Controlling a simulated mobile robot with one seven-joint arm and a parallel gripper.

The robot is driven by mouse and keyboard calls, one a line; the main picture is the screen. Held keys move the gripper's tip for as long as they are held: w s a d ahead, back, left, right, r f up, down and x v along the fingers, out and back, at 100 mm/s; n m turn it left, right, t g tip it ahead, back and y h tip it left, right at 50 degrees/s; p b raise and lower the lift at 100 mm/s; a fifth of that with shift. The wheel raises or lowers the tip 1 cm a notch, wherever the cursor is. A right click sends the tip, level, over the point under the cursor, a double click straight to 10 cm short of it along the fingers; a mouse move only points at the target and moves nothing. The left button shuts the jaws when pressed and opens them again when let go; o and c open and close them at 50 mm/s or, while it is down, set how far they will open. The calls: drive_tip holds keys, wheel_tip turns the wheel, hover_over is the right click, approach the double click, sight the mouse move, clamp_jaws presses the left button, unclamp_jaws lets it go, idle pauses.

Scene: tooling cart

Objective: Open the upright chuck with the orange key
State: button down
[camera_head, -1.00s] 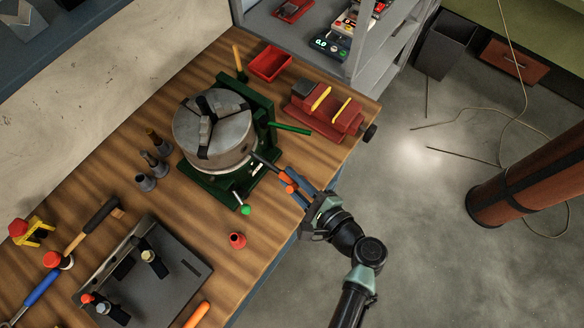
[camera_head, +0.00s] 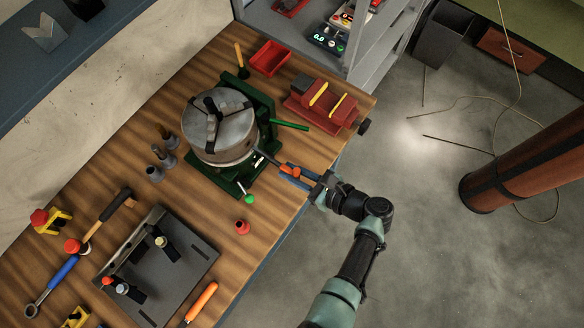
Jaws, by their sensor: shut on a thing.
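The chuck (camera_head: 232,137) is a grey metal cylinder with dark jaws on its top face, set in a green stand (camera_head: 262,105) on the wooden bench. The orange key (camera_head: 290,171) has an orange handle and a dark shaft that reaches to the chuck's lower right side. Whether its tip sits inside the chuck's socket cannot be told at this size. My gripper (camera_head: 296,177) is at the bench's right edge, with its blue fingers shut on the key's orange handle. The fingers partly cover the handle.
A red vise (camera_head: 318,108) and a red tray (camera_head: 270,59) stand behind. Green-handled levers stick out from the stand. A small red object (camera_head: 242,227), a dark plate (camera_head: 150,283) and an orange-handled tool (camera_head: 202,300) lie in front. Open floor is at right.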

drive_tip(key=shift+w+a, duration=0.4)
drive_tip(key=shift+a, duration=0.1)
idle(0.6)
drive_tip(key=shift+w+a, duration=0.35)
drive_tip(key=shift+a, duration=0.15)
idle(0.7)
drive_tip(key=shift+s+n+t, duration=0.1)
drive_tip(key=shift+n+t, duration=0.2)
drive_tip(key=shift+n, duration=0.3)
drive_tip(key=shift+a+f+n+t+h+b, duration=0.1)
drive_tip(key=shift+f+n+t+h+b, duration=0.25)
drive_tip(key=shift+n, duration=0.55)
drive_tip(key=n+t+h+b, duration=0.1)
drive_tip(key=n+b, duration=0.1)
drive_tip(key=b, duration=0.1)
drive_tip(key=shift+f+t, duration=0.15)
drive_tip(key=shift+t, duration=0.2)
drive_tip(key=n+t+b, duration=0.1)
drive_tip(key=b, duration=0.1)
drive_tip(key=shift+n+b, duration=0.3)
drive_tip(key=shift+b, duration=0.1)
drive_tip(key=shift+r+p, duration=0.45)
drive_tip(key=shift+r, duration=0.1)
